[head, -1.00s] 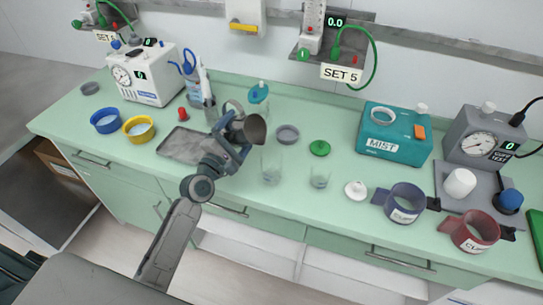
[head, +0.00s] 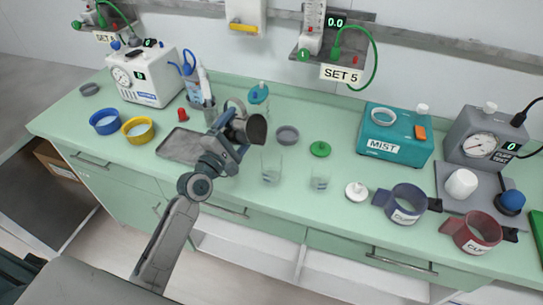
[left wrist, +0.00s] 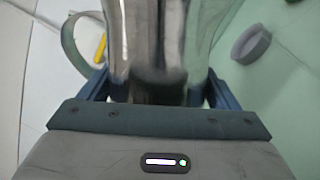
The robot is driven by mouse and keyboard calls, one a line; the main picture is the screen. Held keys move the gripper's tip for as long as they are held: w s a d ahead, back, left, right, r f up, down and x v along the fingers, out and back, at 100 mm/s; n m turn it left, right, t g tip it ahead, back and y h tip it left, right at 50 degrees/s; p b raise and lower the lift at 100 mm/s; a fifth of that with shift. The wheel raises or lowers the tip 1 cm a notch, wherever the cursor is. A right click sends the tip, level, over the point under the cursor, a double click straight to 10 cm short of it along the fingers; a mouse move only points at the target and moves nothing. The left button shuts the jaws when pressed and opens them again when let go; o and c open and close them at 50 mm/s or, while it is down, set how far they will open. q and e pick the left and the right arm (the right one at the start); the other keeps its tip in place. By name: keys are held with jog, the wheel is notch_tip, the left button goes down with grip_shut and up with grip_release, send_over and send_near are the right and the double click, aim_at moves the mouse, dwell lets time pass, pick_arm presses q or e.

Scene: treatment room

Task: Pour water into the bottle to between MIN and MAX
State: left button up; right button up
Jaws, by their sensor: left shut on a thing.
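My left gripper (head: 226,137) is shut on a metal jug (head: 241,122). The jug is tilted, its dark mouth facing right, and held above the counter. In the left wrist view the shiny jug (left wrist: 147,35) fills the space between the fingers (left wrist: 165,92). A tall clear vessel (head: 271,167) stands upright on the counter, below and right of the jug's mouth. A shorter clear vessel (head: 320,180) stands to its right. Neither MIN nor MAX marks nor water levels can be read. No pouring stream can be made out. My right gripper is not in view.
A green lid (head: 320,149), a grey dish (head: 287,135) and a white lid (head: 356,191) lie nearby. A metal tray (head: 182,146) lies left. A teal-capped bottle (head: 258,94) stands behind the jug. A MIST box (head: 395,133) and cuffs (head: 405,204) are right.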

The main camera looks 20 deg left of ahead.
pick_arm(q)
jog(key=shift+d+r+m, duration=0.1)
jog(key=shift+r+m, duration=0.3)
jog(key=shift+m, duration=0.1)
jog(key=shift+d+r+b, duration=0.1)
jog(key=shift+b, duration=0.2)
dwell(0.8)
jog(key=shift+r+m, duration=0.15)
jog(key=shift+m, duration=0.25)
dwell(0.6)
jog(key=shift+s+d+r+h, duration=0.1)
jog(key=shift+h, duration=0.2)
dwell(0.5)
jog(key=f+n+p, duration=0.1)
jog(key=f+n+y+p, duration=0.1)
jog(key=n, duration=0.1)
jog(key=shift+a+f+n, duration=0.1)
jog(key=shift+a+n, duration=0.1)
jog(key=shift+n, duration=0.1)
jog(key=shift+f+n, duration=0.3)
jog(key=shift+d+f+n+y+p, duration=0.1)
jog(key=shift+f+n+y+p, duration=0.25)
jog(key=shift+f+n, duration=0.4)
jog(key=shift+r, duration=0.1)
